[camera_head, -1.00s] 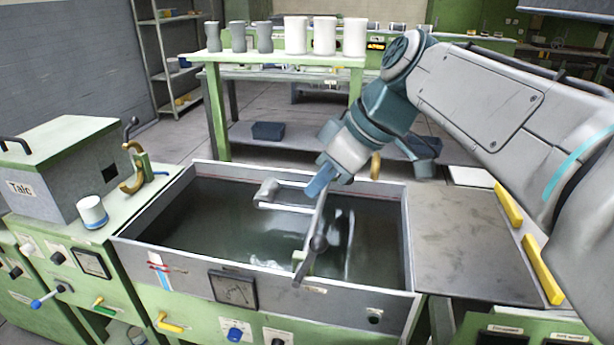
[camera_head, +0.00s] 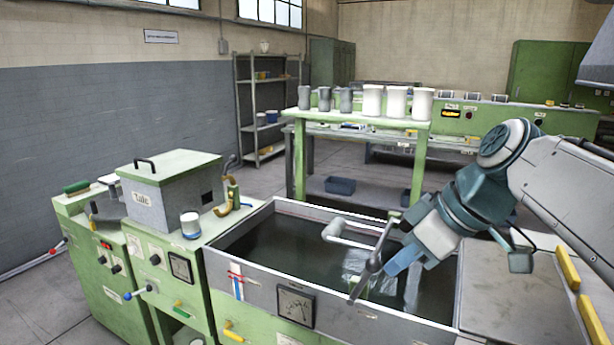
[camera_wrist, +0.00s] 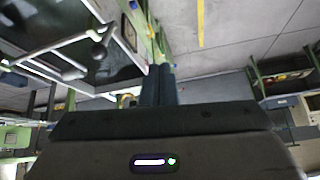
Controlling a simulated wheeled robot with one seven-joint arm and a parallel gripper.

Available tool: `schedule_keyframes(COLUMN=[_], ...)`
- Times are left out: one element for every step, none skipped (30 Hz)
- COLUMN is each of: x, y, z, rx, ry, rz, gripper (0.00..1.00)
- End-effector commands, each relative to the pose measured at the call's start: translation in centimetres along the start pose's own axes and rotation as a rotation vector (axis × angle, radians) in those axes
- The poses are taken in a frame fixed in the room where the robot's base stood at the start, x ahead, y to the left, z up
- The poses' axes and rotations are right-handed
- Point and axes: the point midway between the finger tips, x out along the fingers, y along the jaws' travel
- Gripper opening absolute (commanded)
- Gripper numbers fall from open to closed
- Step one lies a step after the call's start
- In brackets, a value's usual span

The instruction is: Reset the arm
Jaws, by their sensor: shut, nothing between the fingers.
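My arm reaches in from the right side of the head view. My gripper (camera_head: 390,271) hangs at its end and points down and to the left, over the right part of a water tank (camera_head: 232,276). Its blue fingers are together with nothing between them. In the wrist view my gripper (camera_wrist: 158,70) also shows shut, with two dark fingers side by side. A grey metal lever (camera_head: 370,264) over the tank lies close to the fingertips in the head view; I cannot tell if they touch.
A green table (camera_head: 355,116) with several cups is behind. A metal worktop (camera_head: 510,290) is at the right. Floor shows between the tank and the table.

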Motion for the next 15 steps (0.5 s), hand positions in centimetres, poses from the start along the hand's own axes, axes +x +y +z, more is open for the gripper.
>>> schedule_keyframes(x=[0.4,0.6,0.9,1.1,1.4,1.7,2.0,2.2,2.6,2.9,3.2,3.5,3.8,4.2,4.6], y=[-0.2,-0.2,-0.3,-0.3,-0.4,-0.5,-0.6,-0.7,-0.8,-0.8,-1.0,-1.1,-1.1,-1.3,-1.4], z=[0.3,0.6,0.8,1.0,1.2,1.6,1.8,2.0,2.4,2.6,2.9,3.4,3.7,4.1,4.6], rx=[0.030,0.048,0.071,0.089,0.107,0.132,0.150,0.169,0.196,0.217,0.239,0.269,0.295,0.320,0.354], ry=[-0.015,-0.022,-0.032,-0.039,-0.047,-0.059,-0.066,-0.074,-0.087,-0.095,-0.104,-0.117,-0.126,-0.137,-0.151], rz=[0.003,0.007,0.013,0.017,0.021,0.028,0.034,0.038,0.046,0.054,0.060,0.072,0.081,0.090,0.106], gripper=[0.00,0.00,0.00,0.00,0.00,0.00,0.00,0.00,0.00,0.00,0.00,0.00,0.00,0.00,0.00])
